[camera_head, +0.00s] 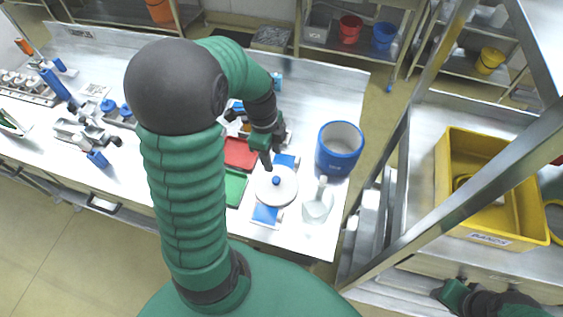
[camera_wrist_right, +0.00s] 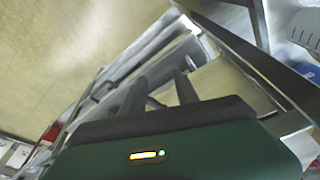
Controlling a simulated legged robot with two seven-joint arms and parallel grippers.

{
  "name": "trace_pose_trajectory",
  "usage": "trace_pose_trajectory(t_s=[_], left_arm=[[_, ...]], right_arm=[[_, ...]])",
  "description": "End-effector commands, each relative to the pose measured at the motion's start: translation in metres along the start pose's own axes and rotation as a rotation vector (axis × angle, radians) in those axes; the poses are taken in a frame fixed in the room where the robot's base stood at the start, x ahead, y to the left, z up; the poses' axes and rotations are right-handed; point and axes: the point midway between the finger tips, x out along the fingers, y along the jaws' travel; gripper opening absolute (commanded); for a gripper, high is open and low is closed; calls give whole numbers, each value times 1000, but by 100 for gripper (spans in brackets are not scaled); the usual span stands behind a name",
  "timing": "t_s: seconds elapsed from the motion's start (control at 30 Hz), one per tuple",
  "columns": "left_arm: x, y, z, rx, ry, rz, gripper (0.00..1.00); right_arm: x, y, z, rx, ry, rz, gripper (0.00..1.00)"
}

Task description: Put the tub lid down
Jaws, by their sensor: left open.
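The white round tub lid (camera_head: 285,190) with a blue knob lies near the table's right end, over a blue-and-white piece (camera_head: 266,214). My left gripper (camera_head: 267,165) is open, just above and beside the knob; whether it touches the lid I cannot tell. The tub (camera_head: 338,165), blue outside and pale at the top, stands right of and behind the lid. My right gripper is at the lower right of the head view, away from the table. Its two fingers (camera_wrist_right: 160,88) stand apart with nothing between them in the right wrist view.
A clear bottle (camera_head: 318,207) stands close right of the lid. Red (camera_head: 240,153) and green (camera_head: 235,187) trays lie left of it. A metal frame and a yellow bin (camera_head: 460,180) are to the right. Tools fill the table's left part.

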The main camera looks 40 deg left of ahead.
Motion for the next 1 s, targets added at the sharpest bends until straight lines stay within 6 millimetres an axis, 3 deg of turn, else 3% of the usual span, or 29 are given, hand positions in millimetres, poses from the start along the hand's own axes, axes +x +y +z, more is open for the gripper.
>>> trace_pose_trajectory(t_s=[0.27, 0.5, 0.7, 0.93, 1.0], left_arm=[[11, 25, -63, -512, -31, -100, 46], [20, 57, -113, -1001, 52, -193, 46], [23, 68, -128, -1177, 103, -209, 46], [23, 68, -128, -1188, 105, -209, 46], [32, 68, -127, -1188, 105, -209, 46]], right_arm=[[0, 0, 0, 0, 0, 0, 36], [0, 0, 0, 0, 0, 0, 36], [0, 0, 0, 0, 0, 0, 36], [0, 0, 0, 0, 0, 0, 36], [9, 0, 2, 0, 0, 0, 36]])
